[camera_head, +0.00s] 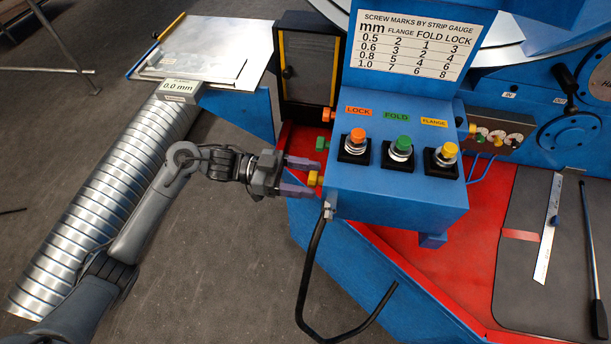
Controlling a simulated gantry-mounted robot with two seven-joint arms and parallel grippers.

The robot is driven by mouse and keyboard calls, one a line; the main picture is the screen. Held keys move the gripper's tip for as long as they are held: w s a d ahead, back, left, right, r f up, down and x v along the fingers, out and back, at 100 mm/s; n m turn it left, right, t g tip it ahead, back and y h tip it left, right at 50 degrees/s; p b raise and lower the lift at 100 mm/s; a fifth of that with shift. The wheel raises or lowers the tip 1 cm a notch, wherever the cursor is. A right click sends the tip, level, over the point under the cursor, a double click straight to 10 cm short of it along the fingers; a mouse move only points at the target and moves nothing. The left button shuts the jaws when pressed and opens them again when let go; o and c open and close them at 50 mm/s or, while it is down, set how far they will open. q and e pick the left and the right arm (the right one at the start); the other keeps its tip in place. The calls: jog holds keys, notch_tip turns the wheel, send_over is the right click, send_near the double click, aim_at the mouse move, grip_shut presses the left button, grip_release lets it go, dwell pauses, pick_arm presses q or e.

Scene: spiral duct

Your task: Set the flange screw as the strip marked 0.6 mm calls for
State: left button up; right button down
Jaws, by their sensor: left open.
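The blue control box (395,195) carries an orange LOCK knob (358,135), a green FOLD knob (403,143) and a yellow FLANGE knob (449,150) on top. Smaller orange (328,114), green (322,143) and yellow (314,178) knobs stick out of its left side. The chart (414,45) above gives flange 3, fold 2 and lock 4 for 0.6 mm. My left gripper (304,177) is open, its fingers on either side of the yellow side knob; contact cannot be told. My right gripper is out of view.
A black hose (308,265) hangs below the box. A ruler (548,230) and a dark-handled tool (590,240) lie on the grey mat (520,285) at right.

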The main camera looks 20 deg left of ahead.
pick_arm(q)
jog(key=shift+d, duration=0.1)
jog(key=shift+c, duration=0.3)
jog(key=c, duration=1)
jog(key=shift+o, duration=0.2)
jog(key=m+b, duration=0.3)
jog(key=m, duration=0.2)
jog(key=shift+w, duration=0.1)
jog(key=o, duration=1)
